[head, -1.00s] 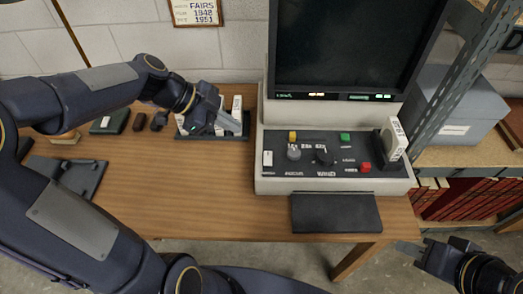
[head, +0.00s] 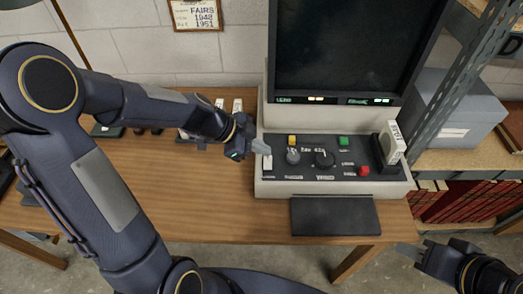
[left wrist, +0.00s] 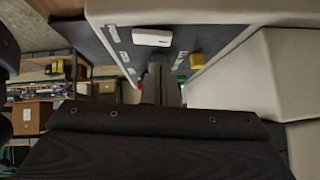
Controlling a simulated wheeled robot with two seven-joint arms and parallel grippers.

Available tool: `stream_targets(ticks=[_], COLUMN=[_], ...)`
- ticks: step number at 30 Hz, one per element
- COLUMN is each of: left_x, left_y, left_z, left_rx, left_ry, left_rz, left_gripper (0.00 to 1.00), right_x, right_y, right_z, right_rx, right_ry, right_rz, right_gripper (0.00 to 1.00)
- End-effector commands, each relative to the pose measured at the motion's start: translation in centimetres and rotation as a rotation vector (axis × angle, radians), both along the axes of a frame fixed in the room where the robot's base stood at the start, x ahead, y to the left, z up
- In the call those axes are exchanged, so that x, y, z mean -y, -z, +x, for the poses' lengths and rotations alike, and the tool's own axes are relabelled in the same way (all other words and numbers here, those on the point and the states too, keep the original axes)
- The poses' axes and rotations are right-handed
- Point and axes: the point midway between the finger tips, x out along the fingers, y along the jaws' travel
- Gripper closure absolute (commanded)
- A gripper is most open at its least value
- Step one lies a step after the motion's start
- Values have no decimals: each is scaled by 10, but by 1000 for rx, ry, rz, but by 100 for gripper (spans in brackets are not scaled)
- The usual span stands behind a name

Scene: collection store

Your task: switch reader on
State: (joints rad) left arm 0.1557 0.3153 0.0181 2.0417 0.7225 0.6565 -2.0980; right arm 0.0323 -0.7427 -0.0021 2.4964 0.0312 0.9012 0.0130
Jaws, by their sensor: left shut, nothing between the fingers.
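The reader (head: 345,191) is a beige machine with a dark, blank screen (head: 355,45) and a black sloping control panel. A white switch (head: 267,162) sits at the panel's left edge; it also shows in the left wrist view (left wrist: 152,38). My left gripper (head: 262,146) is shut and empty, with its tips at the panel's left edge, close to the white switch. In the left wrist view its fingers (left wrist: 161,85) point along the panel beside the switch; I cannot tell whether they touch it. My right gripper (head: 408,250) is low at the right, away from the reader; its jaw opening is unclear.
The panel also carries a yellow button (head: 292,140), green button (head: 343,141), red button (head: 364,171), grey knob (head: 293,156) and black knob (head: 324,158). A white box (head: 392,143) stands at the panel's right. Shelving with a grey box (head: 448,118) is to the right.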

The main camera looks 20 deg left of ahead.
Motion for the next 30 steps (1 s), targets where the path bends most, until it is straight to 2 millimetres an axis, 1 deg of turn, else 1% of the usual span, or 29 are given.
stream_targets(ticks=[1,3,7,18,23,24,30], left_x=[-1,-1,-1,-1,-2,-2,-2], left_y=[8,14,21,23,32,28,29], left_z=[0,2,3,3,7,6,5], left_rx=[-5,-3,-1,-1,-73,-68,-69], left_ry=[-1,-1,-1,0,2,1,1], left_rz=[-1,-1,0,-1,-24,-23,-21], left_gripper=[100,100,100,100,100,100,100], right_x=[0,0,0,0,0,0,0], right_y=[0,0,-1,0,9,6,6], right_z=[0,0,0,0,0,0,0], right_rx=[0,0,0,0,0,0,0], right_ry=[0,0,0,0,0,0,0], right_rz=[0,0,0,0,0,0,0], right_gripper=[67,67,67,67,67,67,67])
